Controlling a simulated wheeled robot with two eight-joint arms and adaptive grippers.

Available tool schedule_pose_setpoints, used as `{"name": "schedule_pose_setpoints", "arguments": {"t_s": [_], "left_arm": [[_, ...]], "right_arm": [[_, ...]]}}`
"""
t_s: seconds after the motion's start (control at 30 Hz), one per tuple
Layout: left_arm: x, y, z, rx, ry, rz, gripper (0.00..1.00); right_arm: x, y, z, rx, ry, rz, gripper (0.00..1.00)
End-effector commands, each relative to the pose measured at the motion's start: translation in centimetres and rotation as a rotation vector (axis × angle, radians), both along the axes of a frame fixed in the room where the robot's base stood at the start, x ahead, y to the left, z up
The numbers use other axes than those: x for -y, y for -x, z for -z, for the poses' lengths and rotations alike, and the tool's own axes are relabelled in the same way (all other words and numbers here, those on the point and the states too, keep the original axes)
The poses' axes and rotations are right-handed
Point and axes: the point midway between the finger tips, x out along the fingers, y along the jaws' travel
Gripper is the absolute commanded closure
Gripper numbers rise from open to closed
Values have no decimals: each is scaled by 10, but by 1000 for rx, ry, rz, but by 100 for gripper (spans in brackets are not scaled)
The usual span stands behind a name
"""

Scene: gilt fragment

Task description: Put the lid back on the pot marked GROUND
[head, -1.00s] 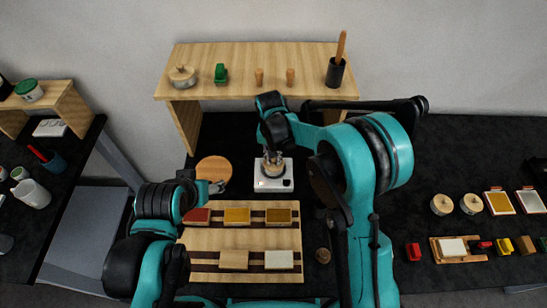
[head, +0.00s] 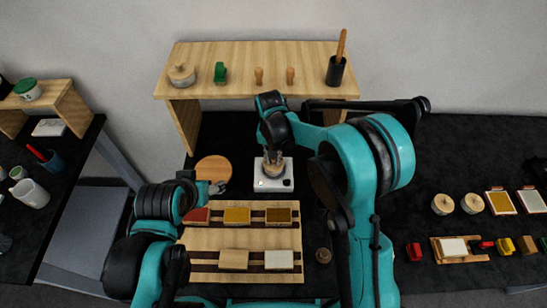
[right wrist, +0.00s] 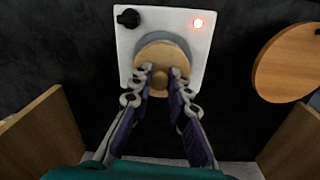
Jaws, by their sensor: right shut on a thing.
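A pot (right wrist: 184,45) with a grey rim stands on a white hot plate (head: 287,168), below the shelf in the head view. A round wooden lid (right wrist: 158,52) is over the pot in the right wrist view. No GROUND marking is readable. My left gripper (head: 217,187) is beside a round wooden board (head: 212,168); its jaws are too small to judge.
The hot plate has a black knob and a lit red light. The wooden shelf (head: 260,60) stands behind, with another lidded pot (head: 182,76) on it. A wooden rack (head: 215,262) of coloured blocks lies in front. More lidded pots (head: 443,204) stand at right.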

Motion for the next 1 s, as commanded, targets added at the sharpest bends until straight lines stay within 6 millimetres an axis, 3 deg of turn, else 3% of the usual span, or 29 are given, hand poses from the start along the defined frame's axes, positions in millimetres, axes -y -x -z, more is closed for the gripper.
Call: {"name": "schedule_pose_setpoints", "arguments": {"t_s": [0.2, 0.23, 0.3, 0.5, 0.53, 0.6, 1.0], "left_arm": [[0, 0, 0, 0, 0, 0, 34], [0, 0, 0, 0, 0, 0, 34], [0, 0, 0, 0, 0, 0, 34], [0, 0, 0, 0, 0, 0, 34], [0, 0, 0, 0, 0, 0, 34], [0, 0, 0, 0, 0, 0, 34], [0, 0, -2, 0, 0, 0, 34]], "right_arm": [[0, 0, 0, 0, 0, 0, 100], [0, 0, 0, 0, 0, 0, 76], [0, 0, 0, 0, 0, 0, 59], [0, 0, 0, 0, 0, 0, 59], [0, 0, 0, 0, 0, 0, 57], [0, 0, 0, 0, 0, 0, 39], [0, 0, -3, 0, 0, 0, 38]]}}
